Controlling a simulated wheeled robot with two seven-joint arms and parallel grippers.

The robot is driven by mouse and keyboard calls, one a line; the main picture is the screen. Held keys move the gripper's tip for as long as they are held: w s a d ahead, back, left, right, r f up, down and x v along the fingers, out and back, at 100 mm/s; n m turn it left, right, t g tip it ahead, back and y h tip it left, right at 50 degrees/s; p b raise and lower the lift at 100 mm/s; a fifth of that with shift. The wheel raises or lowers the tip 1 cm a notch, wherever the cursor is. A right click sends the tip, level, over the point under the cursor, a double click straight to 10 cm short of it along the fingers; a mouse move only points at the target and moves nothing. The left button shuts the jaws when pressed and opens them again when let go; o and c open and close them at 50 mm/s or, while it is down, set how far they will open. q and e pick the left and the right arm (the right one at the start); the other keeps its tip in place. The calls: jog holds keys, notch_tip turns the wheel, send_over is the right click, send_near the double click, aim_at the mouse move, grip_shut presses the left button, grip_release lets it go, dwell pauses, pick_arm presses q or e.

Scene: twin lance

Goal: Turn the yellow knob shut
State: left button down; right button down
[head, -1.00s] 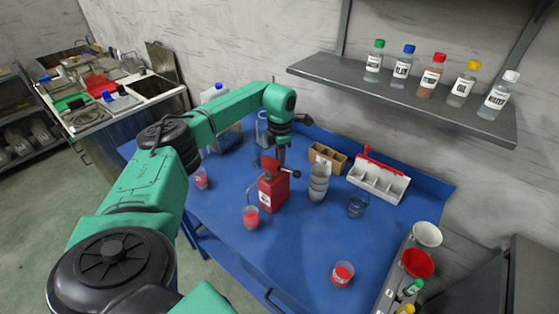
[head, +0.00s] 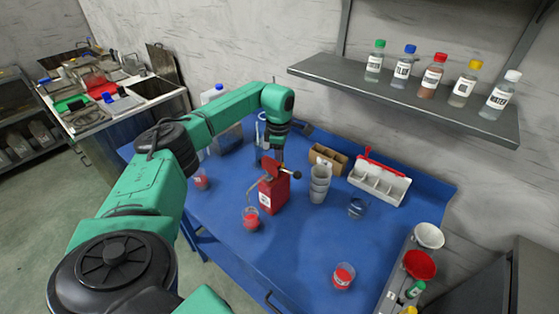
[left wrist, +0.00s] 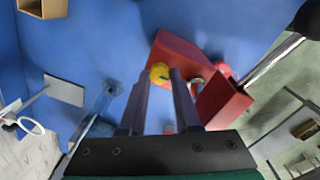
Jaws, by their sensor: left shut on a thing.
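The yellow knob (left wrist: 160,72) shows in the left wrist view, on the top of a red container (left wrist: 185,50). My left gripper (left wrist: 163,73) has its fingertips on either side of the knob and is shut on it. In the head view the red container (head: 272,196) stands upright on the blue table, with a white label and a small spout. My left gripper (head: 274,162) comes down onto its top from above. The knob itself is hidden in the head view. My right gripper is not in view.
A cup with red contents (head: 251,219) stands close in front of the container. Stacked grey cups (head: 319,184) stand to its right, with a brown box (head: 327,158) and white tray (head: 379,181) behind. The front middle of the table is mostly clear.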

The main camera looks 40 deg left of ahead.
pick_arm(q)
jog(key=c, duration=0.6)
grip_release()
notch_tip(320, 180, up, 15)
jog(key=b, duration=0.3)
jog(key=shift+s+d+f, duration=0.2)
jog(key=shift+s, duration=0.15)
